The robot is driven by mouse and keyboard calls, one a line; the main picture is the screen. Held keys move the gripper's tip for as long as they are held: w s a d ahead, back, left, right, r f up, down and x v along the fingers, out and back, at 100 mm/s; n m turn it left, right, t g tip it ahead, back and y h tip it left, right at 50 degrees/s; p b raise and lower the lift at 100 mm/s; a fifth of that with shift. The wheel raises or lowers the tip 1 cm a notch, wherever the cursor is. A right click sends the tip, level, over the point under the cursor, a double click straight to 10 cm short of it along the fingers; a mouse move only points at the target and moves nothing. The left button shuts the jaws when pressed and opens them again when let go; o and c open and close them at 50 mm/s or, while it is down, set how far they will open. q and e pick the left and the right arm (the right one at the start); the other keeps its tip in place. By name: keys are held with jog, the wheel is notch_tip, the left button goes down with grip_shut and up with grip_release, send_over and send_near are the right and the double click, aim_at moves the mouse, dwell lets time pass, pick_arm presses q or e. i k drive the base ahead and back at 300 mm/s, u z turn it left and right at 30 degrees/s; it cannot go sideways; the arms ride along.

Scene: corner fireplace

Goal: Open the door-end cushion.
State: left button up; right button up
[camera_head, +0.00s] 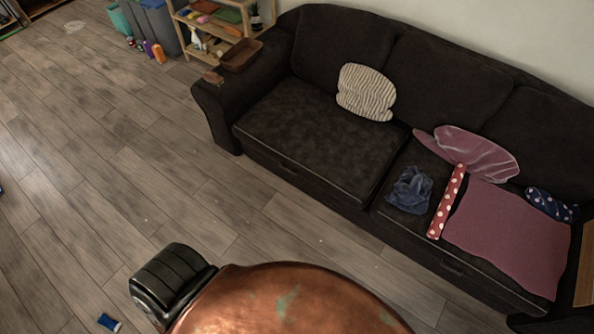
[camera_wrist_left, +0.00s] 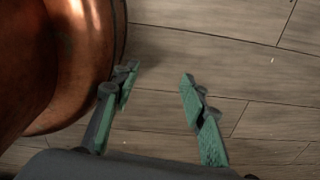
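A long dark sofa (camera_head: 222,107) stands along the wall in the head view. Its left seat cushion (camera_head: 300,140) is bare and lies flat. Its right seat cushion (camera_head: 420,163) lies flat, mostly covered by cloths and small things. I cannot tell which of these is the door-end cushion, as no door shows. My left gripper (camera_wrist_left: 160,77) is open and empty above the floor, beside my copper body. My right gripper is not in view.
A striped pillow (camera_head: 366,92), pink pillow (camera_head: 480,155), blue cloth (camera_head: 410,190), red dotted strip (camera_head: 447,203) and pink blanket (camera_head: 510,235) lie on the sofa. A brown tray (camera_head: 241,55) rests on its left arm. The wooden floor (camera_head: 110,180) is mostly clear.

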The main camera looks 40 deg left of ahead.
aim_at(301, 125)
jog(key=u, duration=0.35)
jog(key=k, duration=0.4)
jog(key=u, duration=1.1)
jog(key=i, duration=0.8)
jog(key=z, duration=0.25)
